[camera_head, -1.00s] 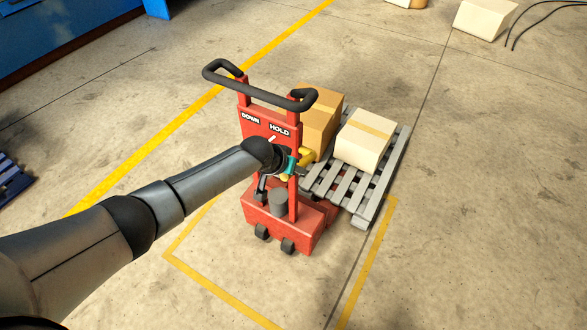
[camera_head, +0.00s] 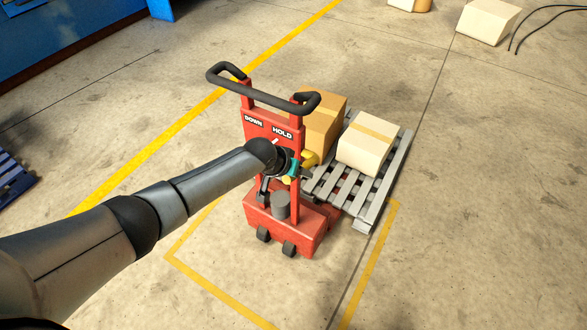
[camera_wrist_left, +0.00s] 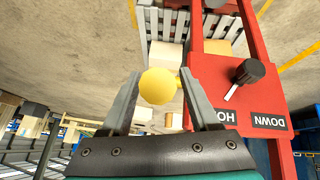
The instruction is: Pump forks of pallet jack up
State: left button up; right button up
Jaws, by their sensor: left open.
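The red pallet jack (camera_head: 285,232) stands upright on the floor with its forks toward a grey pallet (camera_head: 367,213). Its black handle bar (camera_head: 262,97) is on top, above a panel with DOWN and HOLD labels. In the left wrist view, a black selector knob (camera_wrist_left: 248,72) has a white pointer directed toward the labels. My left gripper (camera_wrist_left: 160,74) is open, its two fingers on either side of a yellow ball knob (camera_wrist_left: 158,88); contact cannot be told. In the head view my left gripper (camera_head: 300,172) is at the jack's column, its fingers partly hidden. My right gripper is out of view.
A tan box (camera_head: 322,128) and a pale box (camera_head: 366,143) sit on the pallet. Yellow floor lines (camera_head: 222,291) surround the jack. Another pale box (camera_head: 487,22) and dark cables lie at the upper right. The floor in front is clear.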

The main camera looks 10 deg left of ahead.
pick_arm(q)
jog(key=shift+s+a+r+p, duration=0.2)
jog(key=shift+s+r+p, duration=0.1)
jog(key=shift+r, duration=0.2)
jog(key=p+v, duration=0.4)
jog(key=v, duration=1)
